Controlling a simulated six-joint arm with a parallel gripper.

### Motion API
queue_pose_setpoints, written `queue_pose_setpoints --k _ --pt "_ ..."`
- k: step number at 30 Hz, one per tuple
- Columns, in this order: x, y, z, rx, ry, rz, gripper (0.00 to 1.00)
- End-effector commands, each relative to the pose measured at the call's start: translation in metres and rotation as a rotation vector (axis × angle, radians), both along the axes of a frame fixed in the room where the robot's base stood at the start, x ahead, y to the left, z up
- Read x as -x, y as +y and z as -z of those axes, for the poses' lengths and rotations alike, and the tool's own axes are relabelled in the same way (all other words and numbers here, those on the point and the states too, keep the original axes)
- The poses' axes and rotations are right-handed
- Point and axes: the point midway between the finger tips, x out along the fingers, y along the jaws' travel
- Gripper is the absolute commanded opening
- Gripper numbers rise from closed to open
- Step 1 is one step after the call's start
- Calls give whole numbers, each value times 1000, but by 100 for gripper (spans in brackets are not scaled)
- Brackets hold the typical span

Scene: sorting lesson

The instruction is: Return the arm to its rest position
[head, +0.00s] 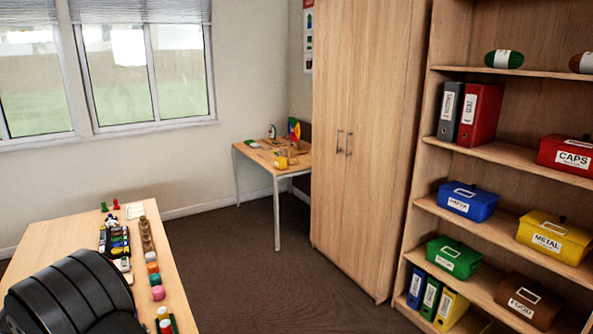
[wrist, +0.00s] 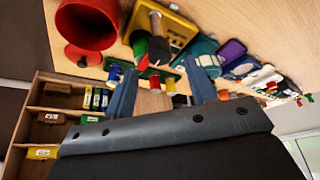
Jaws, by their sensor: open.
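My gripper (wrist: 163,72) shows in the wrist view as two blue-grey fingers standing apart, with nothing held between them. Small items lie beyond the fingers along the wooden table, and the view is tilted. I cannot tell the exact gap between the fingertips and those items. In the head view I cannot make out the gripper. The wooden table (head: 62,234) stands at the lower left there, its near part hidden by a large black rounded shape. No mark for a rest position shows in either view.
A red funnel-like object (wrist: 88,22) and a yellow box (wrist: 172,36) are near the gripper. Several small coloured items line the table. A bookshelf (head: 487,68) with labelled boxes and binders stands right, beside a tall cupboard (head: 365,90). The carpet (head: 235,255) between is clear.

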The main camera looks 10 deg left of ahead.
Motion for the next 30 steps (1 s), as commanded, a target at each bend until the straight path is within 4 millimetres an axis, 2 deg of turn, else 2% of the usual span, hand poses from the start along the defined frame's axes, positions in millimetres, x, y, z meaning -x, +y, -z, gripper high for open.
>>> queue_pose_setpoints --k 1,20,21,30 --pt "4 1 -11 -5 -1 -2 51" --pt "53 1 -127 -5 0 -2 51" --pt "48 0 -114 4 1 1 51" --pt "23 0 -56 4 1 2 51"
